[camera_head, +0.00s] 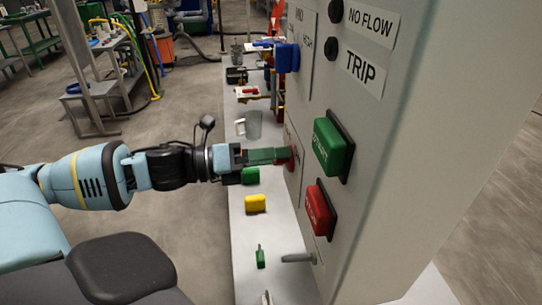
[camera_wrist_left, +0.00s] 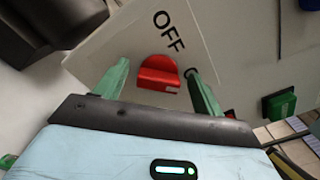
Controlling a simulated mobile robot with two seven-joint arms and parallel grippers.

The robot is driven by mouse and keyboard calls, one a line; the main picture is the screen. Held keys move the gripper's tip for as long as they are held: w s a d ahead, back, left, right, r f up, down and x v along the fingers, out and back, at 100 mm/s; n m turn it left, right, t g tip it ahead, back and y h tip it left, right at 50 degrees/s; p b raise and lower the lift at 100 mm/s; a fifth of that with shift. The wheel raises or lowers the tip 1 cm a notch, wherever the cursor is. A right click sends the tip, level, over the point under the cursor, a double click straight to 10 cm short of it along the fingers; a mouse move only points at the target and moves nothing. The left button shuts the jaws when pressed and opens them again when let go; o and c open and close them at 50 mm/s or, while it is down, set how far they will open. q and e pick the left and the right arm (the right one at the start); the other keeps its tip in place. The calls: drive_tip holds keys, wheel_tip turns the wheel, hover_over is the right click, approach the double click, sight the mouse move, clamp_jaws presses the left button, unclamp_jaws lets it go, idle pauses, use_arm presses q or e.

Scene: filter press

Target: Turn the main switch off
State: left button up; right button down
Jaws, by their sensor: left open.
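The main switch is a red knob (camera_wrist_left: 158,75) on a pale plate marked OFF in the left wrist view. In the head view a bit of its red (camera_head: 293,157) shows on the side of the grey cabinet (camera_head: 390,150). My left gripper (camera_head: 280,156) reaches the cabinet from the left. In the left wrist view the green fingers of this gripper (camera_wrist_left: 157,67) are open, one on each side of the knob, with gaps showing. Whether a finger touches the plate is unclear. My right gripper is out of view.
The cabinet carries a green START button (camera_head: 333,146), a red button (camera_head: 320,210) and a blue knob (camera_head: 287,58). Below, a bench (camera_head: 245,280) holds a yellow block (camera_head: 255,203), a green block (camera_head: 251,175) and a clear jug (camera_head: 250,125).

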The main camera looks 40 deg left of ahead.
use_arm(q)
drive_tip(key=shift+c, duration=0.3)
drive_tip(key=c, duration=0.9)
drive_tip(key=shift+c, duration=0.2)
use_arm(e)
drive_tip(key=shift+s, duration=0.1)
use_arm(q)
drive_tip(key=shift+n, duration=0.4)
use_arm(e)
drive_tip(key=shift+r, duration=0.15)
use_arm(q)
drive_tip(key=n+p, duration=0.3)
drive_tip(key=n, duration=0.2)
drive_tip(key=n+p, duration=0.3)
drive_tip(key=n, duration=0.3)
drive_tip(key=f+n+p, duration=0.1)
drive_tip(key=n+p, duration=0.3)
drive_tip(key=n, duration=0.2)
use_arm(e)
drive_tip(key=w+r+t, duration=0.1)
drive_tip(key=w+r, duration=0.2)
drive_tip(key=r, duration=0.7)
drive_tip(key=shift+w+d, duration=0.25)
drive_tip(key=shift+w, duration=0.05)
use_arm(q)
drive_tip(key=shift+n, duration=0.3)
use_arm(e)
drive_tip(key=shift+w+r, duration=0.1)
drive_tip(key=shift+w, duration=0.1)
